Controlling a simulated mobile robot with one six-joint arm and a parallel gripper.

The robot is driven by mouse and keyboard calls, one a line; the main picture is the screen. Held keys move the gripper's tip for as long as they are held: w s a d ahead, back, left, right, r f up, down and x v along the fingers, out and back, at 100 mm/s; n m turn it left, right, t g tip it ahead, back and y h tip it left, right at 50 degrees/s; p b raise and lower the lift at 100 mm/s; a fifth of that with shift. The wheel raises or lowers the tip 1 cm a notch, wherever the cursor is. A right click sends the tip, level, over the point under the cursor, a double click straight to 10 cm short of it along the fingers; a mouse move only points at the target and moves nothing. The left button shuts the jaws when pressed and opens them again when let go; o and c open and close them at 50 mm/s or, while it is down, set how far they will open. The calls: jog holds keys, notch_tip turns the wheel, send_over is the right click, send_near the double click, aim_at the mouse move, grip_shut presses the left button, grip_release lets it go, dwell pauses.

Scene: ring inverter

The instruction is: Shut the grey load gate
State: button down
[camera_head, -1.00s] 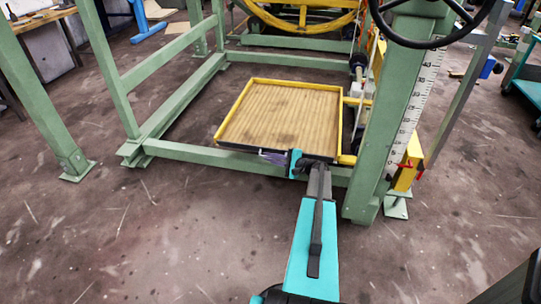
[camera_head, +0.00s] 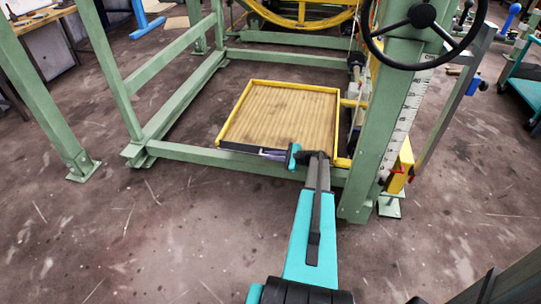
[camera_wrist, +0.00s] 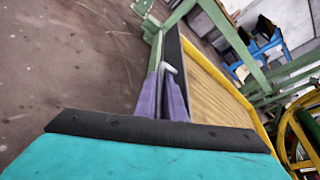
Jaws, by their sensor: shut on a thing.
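The grey load gate (camera_head: 237,147) is a low dark strip along the front edge of the yellow-rimmed wooden platform (camera_head: 280,115). In the wrist view the gate (camera_wrist: 172,50) runs along the platform's near side, standing close against the boards. My gripper (camera_head: 272,153) is at the right part of the gate, in front of the platform. In the wrist view its purple fingers (camera_wrist: 163,92) are shut around a small pale grey handle (camera_wrist: 170,68) on the gate. The fingers partly hide the handle and the gate behind them.
A green frame (camera_head: 180,151) surrounds the platform, with a low beam in front. A thick green post (camera_head: 385,130) with a scale and a black handwheel (camera_head: 422,17) stands to the right. The floor at the front left is clear.

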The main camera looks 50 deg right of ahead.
jog(key=shift+d, duration=0.1)
dwell(0.3)
jog(key=c, duration=2.1)
grip_release()
jog(key=shift+s, duration=0.15)
jog(key=v, duration=0.7)
jog(key=shift+s+d+p, duration=0.1)
jog(key=shift+p, duration=0.2)
